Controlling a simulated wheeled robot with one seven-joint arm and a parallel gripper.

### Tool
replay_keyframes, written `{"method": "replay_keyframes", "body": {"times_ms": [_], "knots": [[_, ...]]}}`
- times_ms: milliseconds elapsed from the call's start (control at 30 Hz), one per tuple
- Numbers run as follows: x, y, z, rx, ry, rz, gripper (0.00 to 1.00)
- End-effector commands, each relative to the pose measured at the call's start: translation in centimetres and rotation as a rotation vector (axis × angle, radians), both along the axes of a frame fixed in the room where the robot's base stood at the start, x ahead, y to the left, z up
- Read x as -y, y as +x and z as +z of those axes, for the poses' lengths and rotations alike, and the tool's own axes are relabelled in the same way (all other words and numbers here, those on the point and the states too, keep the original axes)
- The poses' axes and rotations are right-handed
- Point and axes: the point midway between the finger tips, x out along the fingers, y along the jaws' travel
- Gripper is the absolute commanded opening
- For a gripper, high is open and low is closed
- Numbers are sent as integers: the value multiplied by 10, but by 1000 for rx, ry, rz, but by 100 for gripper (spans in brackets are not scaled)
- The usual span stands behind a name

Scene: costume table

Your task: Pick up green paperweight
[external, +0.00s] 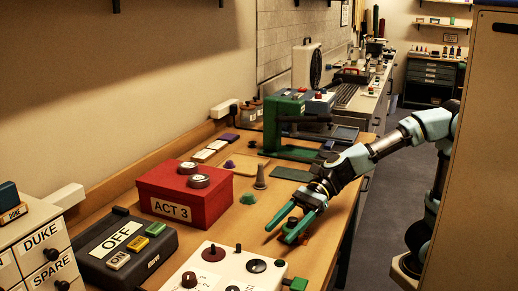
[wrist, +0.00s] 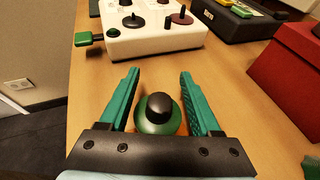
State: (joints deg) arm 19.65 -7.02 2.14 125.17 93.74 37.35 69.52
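The green paperweight (wrist: 158,128) is a round green dome with a black knob on top. In the wrist view it sits between the two teal fingers of my gripper (wrist: 158,85), near the palm, with a gap on each side. My gripper also shows in the external view (external: 281,233), low over the front part of the wooden table. It is open.
A white box with knobs (external: 240,270) lies just beyond the fingertips. A red ACT 3 box (external: 185,205) and a dark OFF box (external: 128,250) stand to the left. The table edge is close by.

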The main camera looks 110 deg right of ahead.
Motion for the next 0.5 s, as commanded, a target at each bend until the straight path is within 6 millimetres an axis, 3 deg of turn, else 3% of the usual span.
{"method": "replay_keyframes", "body": {"times_ms": [67, 500], "knots": [[0, 0, 0, 0, 0, 0, 57], [0, 0, 0, 0, 0, 0, 7]]}}
